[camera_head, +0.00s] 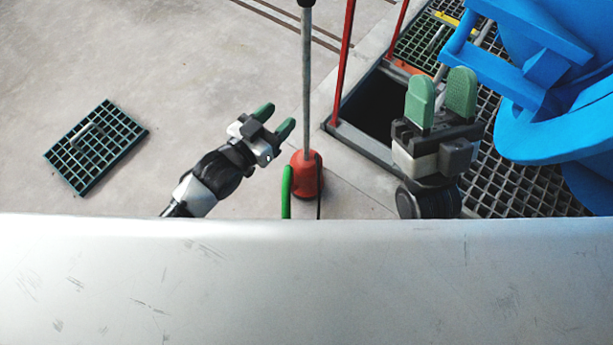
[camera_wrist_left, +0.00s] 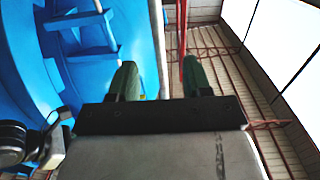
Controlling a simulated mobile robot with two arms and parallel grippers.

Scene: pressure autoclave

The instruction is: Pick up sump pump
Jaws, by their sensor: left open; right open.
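The sump pump (camera_head: 306,175) is a red-orange body with a tall grey pole rising from it and a green hose (camera_head: 286,192) at its side. It stands upright on the floor in the middle of the head view. My left gripper (camera_head: 276,117) is open and empty, left of the pole, its green fingers pointing up and right. My right gripper (camera_head: 441,94) is open and empty, right of the pump, in front of the floor opening.
A dark square floor opening (camera_head: 370,105) with red posts (camera_head: 344,58) lies right of the pump. A large blue machine (camera_head: 560,130) stands over grating at the right. A loose grate (camera_head: 96,147) lies on the left floor. A pale surface (camera_head: 300,280) fills the foreground.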

